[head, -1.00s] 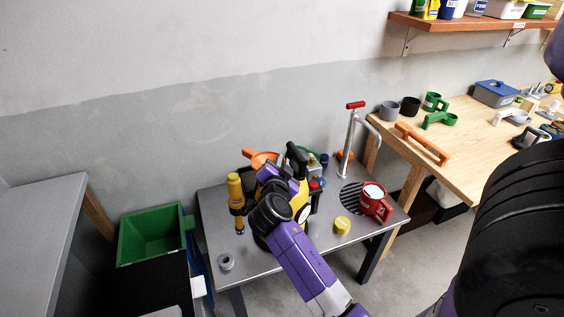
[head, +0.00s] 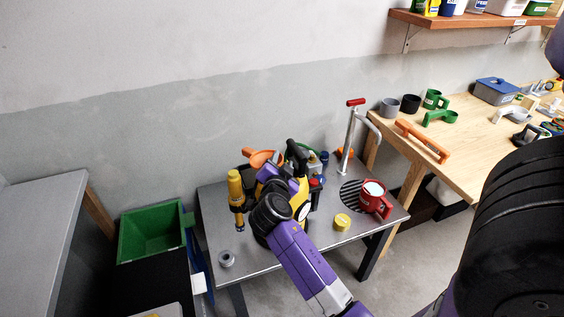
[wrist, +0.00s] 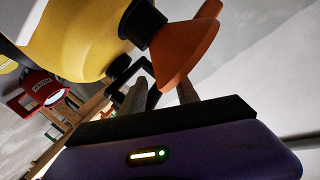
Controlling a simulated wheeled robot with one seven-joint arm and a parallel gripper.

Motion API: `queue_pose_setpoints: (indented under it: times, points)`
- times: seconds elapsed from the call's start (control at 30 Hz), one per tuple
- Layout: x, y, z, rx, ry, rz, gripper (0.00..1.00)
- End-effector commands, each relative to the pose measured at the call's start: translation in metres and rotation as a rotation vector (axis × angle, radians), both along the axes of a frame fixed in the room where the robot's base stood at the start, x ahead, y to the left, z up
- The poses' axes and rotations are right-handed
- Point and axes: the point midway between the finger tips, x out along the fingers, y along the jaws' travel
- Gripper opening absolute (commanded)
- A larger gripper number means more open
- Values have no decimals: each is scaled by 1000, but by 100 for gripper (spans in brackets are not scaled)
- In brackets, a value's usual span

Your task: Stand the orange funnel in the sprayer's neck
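The sprayer (head: 301,205) is partly covered by my arm in the head view. My gripper (wrist: 161,92) has its two fingers apart, with the funnel's lower rim edge near the space between them. I see no clear grip on it.
A yellow-and-black tool (head: 235,190) stands left of my arm. A red mug (head: 374,197), a yellow lid (head: 342,221) and a grey ring (head: 226,259) are on the table. A red-handled pump (head: 350,140) stands behind. A green bin (head: 150,235) is left of the table.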

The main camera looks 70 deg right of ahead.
Motion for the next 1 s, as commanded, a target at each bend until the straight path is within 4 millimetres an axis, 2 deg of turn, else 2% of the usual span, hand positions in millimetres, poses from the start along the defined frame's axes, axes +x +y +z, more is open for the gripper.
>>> queue_pose_setpoints:
  times: [0.17,0.6,1.0]
  points:
    - [-2,7,0,0,1,0,37]
    - [-16,67,13,-1,0,2,37]
    - [-18,74,16,1,0,-1,37]
